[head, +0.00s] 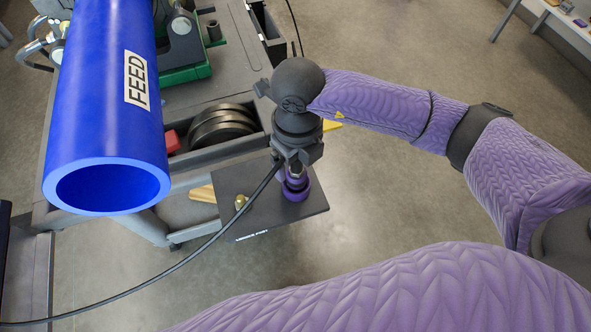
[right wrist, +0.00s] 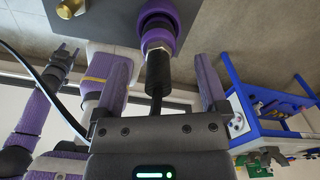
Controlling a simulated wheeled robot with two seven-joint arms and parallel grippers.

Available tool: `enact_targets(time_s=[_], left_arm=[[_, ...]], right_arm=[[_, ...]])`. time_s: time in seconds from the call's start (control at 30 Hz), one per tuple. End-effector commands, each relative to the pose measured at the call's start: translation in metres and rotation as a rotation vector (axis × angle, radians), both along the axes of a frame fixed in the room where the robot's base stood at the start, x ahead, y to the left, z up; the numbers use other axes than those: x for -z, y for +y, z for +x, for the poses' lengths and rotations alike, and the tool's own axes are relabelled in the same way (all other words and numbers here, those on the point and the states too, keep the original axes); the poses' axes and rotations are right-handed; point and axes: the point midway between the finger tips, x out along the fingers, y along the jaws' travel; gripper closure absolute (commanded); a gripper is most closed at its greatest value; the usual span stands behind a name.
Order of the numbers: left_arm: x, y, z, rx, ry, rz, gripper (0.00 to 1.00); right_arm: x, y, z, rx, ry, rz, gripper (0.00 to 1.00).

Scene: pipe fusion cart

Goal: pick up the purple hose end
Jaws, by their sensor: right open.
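The purple hose end (head: 294,187) stands on a dark plate (head: 262,222) at the cart's front edge. Its purple body, metal collar and black sleeve also show in the right wrist view (right wrist: 158,38). My right gripper (head: 294,160) is right above it; the head view mostly hides the fingers. In the right wrist view my right gripper (right wrist: 160,88) is open, with one finger on each side of the black sleeve and visible gaps. A black hose (head: 200,250) curves away to the lower left. My left gripper shows small at the left of the right wrist view (right wrist: 66,52).
A large blue pipe (head: 105,100) marked FEED overhangs the cart (head: 235,60) at left. A brass fitting (head: 241,202) sits on the plate left of the hose end. A blue frame (right wrist: 265,115) stands at right in the wrist view. Floor right of the cart is clear.

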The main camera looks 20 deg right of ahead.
Motion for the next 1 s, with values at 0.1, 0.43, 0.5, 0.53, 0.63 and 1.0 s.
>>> enact_targets(time_s=[0.1, 0.43, 0.5, 0.53, 0.63, 1.0], left_arm=[[0.007, 0.000, -0.001, 0.000, 0.002, -0.001, 0.41], [0.006, 0.002, 0.001, 0.002, -0.003, 0.001, 0.41], [0.006, 0.003, 0.002, 0.003, -0.004, 0.003, 0.41], [0.006, 0.003, 0.002, 0.003, -0.004, 0.004, 0.41], [0.006, 0.004, 0.002, 0.004, -0.004, 0.005, 0.41], [0.006, 0.004, 0.002, 0.002, -0.005, 0.005, 0.41]], right_arm=[[0.024, 0.001, -0.001, 0.000, 0.002, 0.000, 0.07], [0.031, 0.001, -0.001, -0.001, 0.000, 0.000, 0.16], [0.031, 0.001, -0.001, -0.001, 0.000, 0.000, 0.30], [0.031, 0.001, -0.001, -0.001, 0.000, 0.000, 0.37], [0.031, 0.001, -0.001, -0.001, 0.000, 0.000, 0.58], [0.030, 0.001, -0.001, -0.001, 0.000, 0.001, 1.00]])
